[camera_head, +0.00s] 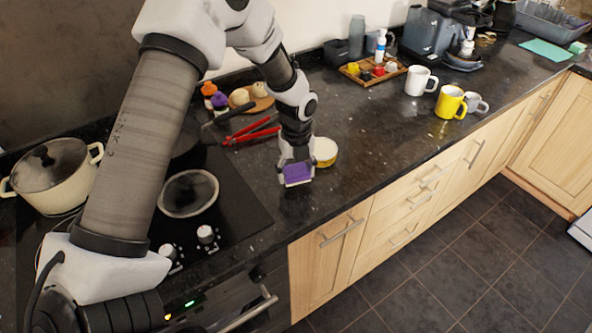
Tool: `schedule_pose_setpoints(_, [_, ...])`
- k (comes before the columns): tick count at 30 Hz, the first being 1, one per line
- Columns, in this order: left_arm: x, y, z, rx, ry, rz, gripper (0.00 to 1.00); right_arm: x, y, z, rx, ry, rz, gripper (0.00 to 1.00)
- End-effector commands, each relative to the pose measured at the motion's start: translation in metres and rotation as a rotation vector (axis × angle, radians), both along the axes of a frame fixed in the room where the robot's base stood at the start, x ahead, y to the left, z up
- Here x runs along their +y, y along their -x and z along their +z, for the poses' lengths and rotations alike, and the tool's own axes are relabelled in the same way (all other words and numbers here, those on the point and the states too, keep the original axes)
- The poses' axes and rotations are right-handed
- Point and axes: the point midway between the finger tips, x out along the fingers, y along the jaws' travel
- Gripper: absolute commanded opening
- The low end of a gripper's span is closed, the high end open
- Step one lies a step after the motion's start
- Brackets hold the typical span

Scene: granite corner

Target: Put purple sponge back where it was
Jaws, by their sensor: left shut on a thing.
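The purple sponge (298,172) is a small block with a purple top and a pale lower edge. My left gripper (296,163) is shut on it from above, near the front edge of the dark granite counter (353,165). I cannot tell whether the sponge touches the counter or is just above it. A yellow-sided round tub with a white top (325,152) stands right beside the gripper, partly hidden by it. My right gripper is not in view.
The hob (228,205) with a cream pot (55,178) lies left. Red tongs (252,131) lie behind the gripper. White (416,81) and yellow (450,102) mugs and a wooden tray (373,72) stand farther right. The counter's middle is clear.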

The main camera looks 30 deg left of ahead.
Motion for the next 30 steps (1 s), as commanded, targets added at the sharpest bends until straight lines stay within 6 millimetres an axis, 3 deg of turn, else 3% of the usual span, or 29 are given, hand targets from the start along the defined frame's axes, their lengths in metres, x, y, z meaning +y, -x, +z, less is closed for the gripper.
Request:
schedule_pose_setpoints(1, [0.0,0.0,-0.012,0.0,0.0,0.0,0.1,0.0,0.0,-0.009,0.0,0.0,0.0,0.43])
schedule_pose_setpoints(4, [0.0,0.0,-0.022,0.001,0.0,0.0,0.1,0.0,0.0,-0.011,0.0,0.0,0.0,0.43])
schedule_pose_setpoints(14, [0.0,0.0,-0.026,0.0,0.0,0.0,0.1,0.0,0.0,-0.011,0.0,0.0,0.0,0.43])
schedule_pose_setpoints(15, [0.0,0.0,-0.026,0.0,0.0,0.0,0.77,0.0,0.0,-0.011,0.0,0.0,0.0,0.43])
schedule_pose_setpoints(17, [0.0,0.0,-0.026,0.0,0.0,0.001,0.95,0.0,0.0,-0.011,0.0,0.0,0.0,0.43])
schedule_pose_setpoints(30, [0.0,0.0,-0.026,0.0,0.0,0.001,1.0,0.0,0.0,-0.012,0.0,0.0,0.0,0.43])
